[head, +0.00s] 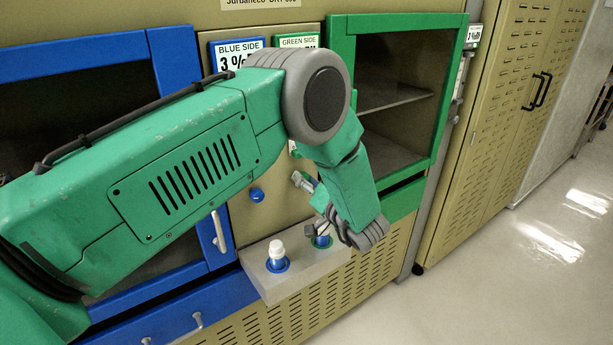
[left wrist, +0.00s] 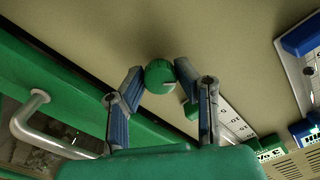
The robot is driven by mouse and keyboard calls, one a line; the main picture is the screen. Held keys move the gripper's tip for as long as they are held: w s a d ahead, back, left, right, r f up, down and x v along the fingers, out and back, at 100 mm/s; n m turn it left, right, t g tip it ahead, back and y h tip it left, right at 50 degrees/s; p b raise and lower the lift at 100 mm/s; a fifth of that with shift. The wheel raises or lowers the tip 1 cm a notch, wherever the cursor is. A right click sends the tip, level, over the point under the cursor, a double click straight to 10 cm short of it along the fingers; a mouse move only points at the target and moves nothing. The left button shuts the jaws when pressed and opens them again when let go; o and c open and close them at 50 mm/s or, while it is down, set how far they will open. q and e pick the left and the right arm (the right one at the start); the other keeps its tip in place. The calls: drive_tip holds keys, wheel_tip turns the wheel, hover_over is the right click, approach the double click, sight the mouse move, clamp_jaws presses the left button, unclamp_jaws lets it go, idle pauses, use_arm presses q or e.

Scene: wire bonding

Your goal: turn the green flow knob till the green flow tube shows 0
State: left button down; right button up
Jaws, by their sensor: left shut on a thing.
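The round green flow knob (left wrist: 160,76) shows in the left wrist view, on the beige panel. My left gripper (left wrist: 160,82) has its two blue-grey fingers closed on the knob from both sides. In the head view my left gripper (head: 318,195) is at the panel, partly hidden by my own wrist, and the knob cannot be made out there. The green flow tube's scale (left wrist: 235,122) is partly hidden behind the right finger in the left wrist view. Its level cannot be read. My right gripper is in neither view.
The blue knob (head: 257,195) is left of my gripper. A small ledge (head: 300,272) below holds two bottle-like fittings, one white-topped (head: 278,255). The green-framed door (head: 440,100) is at the right; a metal handle (left wrist: 30,125) shows left of my gripper in the wrist view.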

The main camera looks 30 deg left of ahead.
use_arm(q)
drive_tip(key=m+p, duration=0.1)
drive_tip(key=m, duration=0.3)
drive_tip(key=shift+m, duration=0.3)
drive_tip(key=m+p, duration=0.1)
drive_tip(key=m, duration=0.3)
drive_tip(key=shift+m, duration=0.4)
drive_tip(key=c, duration=1.2)
unclamp_jaws()
drive_tip(key=shift+a, duration=0.1)
drive_tip(key=shift+w+f, duration=0.15)
